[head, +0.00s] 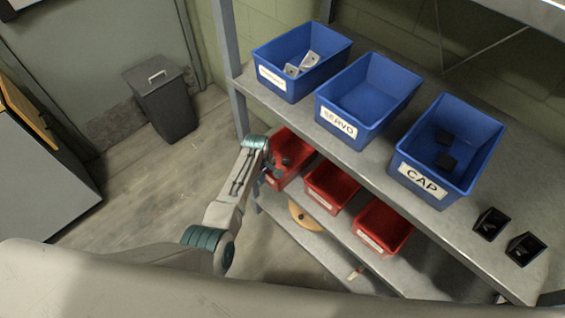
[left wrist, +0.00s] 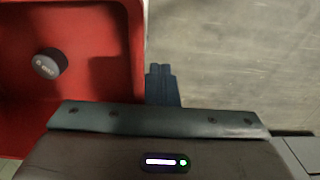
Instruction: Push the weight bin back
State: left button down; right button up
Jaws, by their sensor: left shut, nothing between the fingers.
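A red bin (head: 293,152) stands at the left end of the middle shelf, partly hidden by my left arm. Its label is too small to read. In the left wrist view the red bin (left wrist: 95,22) fills the upper left, with a round dark weight (left wrist: 49,63) inside. My left gripper (head: 277,172) is at this bin in the head view. In the left wrist view its shut, empty fingers (left wrist: 160,72) are just right of the bin's side wall. I cannot tell whether they touch it. My right gripper is not in view.
Two more red bins (head: 332,187) (head: 384,226) stand along the same shelf. Blue bins (head: 362,92) stand on the shelf above, with two small black parts (head: 491,223) at its right. A shelf post (head: 229,60) rises behind my arm. A dark trash can (head: 163,103) stands left.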

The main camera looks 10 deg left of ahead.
pick_arm(q)
jog(key=shift+w+d+b, duration=0.7)
jog(key=shift+w+b, duration=0.1)
jog(key=shift+w, duration=0.25)
jog(key=shift+w+d+b, duration=0.55)
jog(key=shift+w+b, duration=0.3)
jog(key=shift+b, duration=0.05)
jog(key=shift+w+d+b, duration=0.55)
jog(key=shift+w+b, duration=0.3)
jog(key=shift+s+a+r+p, duration=0.1)
jog(key=shift+s+a+p, duration=0.1)
jog(key=shift+p, duration=0.3)
jog(key=shift+s+a+p, duration=0.15)
jog(key=shift+s+p, duration=0.2)
jog(key=shift+p, duration=0.1)
notch_tip(320, 180, up, 3)
jog(key=p, duration=0.3)
jog(key=shift+f, duration=0.2)
notch_tip(320, 180, up, 4)
jog(key=p, duration=0.4)
jog(key=shift+r, duration=0.1)
